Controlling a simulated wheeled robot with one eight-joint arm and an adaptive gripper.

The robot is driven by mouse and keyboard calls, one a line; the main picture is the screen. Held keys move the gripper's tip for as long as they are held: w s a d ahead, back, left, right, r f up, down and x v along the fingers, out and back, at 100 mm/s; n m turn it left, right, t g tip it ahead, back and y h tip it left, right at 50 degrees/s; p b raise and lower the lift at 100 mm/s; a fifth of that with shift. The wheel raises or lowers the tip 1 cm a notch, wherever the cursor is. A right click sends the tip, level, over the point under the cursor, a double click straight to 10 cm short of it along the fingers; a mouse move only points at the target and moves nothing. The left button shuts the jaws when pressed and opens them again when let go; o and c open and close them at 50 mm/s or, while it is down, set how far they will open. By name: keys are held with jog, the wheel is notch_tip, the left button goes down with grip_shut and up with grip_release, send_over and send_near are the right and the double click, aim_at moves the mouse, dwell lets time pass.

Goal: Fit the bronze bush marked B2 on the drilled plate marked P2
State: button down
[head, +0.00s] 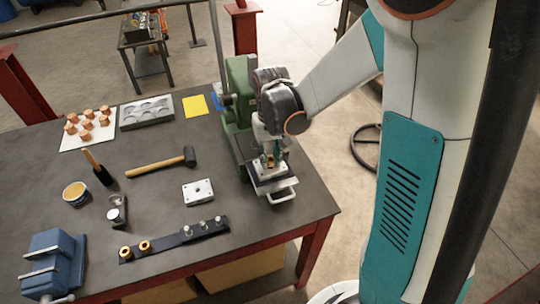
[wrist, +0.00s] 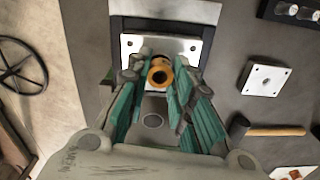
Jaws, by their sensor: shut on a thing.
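My gripper (head: 269,158) is shut on a bronze bush (wrist: 160,72), seen end-on with its dark bore between the fingers in the wrist view. In the head view the bush shows as a small orange spot low between the fingers. Below it a pale drilled plate (wrist: 187,47) with corner holes lies on the green press (head: 238,75). The bush and fingers hide the plate's middle, so I cannot tell whether the bush touches it. A second drilled plate (head: 198,192) lies flat on the bench, and also shows in the wrist view (wrist: 265,79). No markings are readable.
A dark rack (head: 170,241) holds two bronze bushes and several steel ones at the bench front. A mallet (head: 160,163), brush (head: 98,168), tin (head: 75,192) and blue vise (head: 53,263) lie left. The press column stands close behind my gripper.

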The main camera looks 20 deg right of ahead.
jog(key=shift+f+b, duration=0.35)
jog(key=shift+f, duration=0.1)
dwell(0.3)
jog(key=c, duration=1.3)
grip_release()
notch_tip(320, 180, up, 12)
jog(key=shift+s+f+n+t+b, duration=0.35)
jog(key=shift+s+t+b, duration=0.85)
jog(key=shift+s, duration=1.3)
jog(key=shift+s+f+n+t+b, duration=0.1)
jog(key=shift+s+f+t+b, duration=0.4)
jog(key=shift+s+t+b, duration=1.4)
jog(key=shift+s+f+n+t+b, duration=0.25)
jog(key=shift+s+f+t+b, duration=0.25)
jog(key=shift+s, duration=2.6)
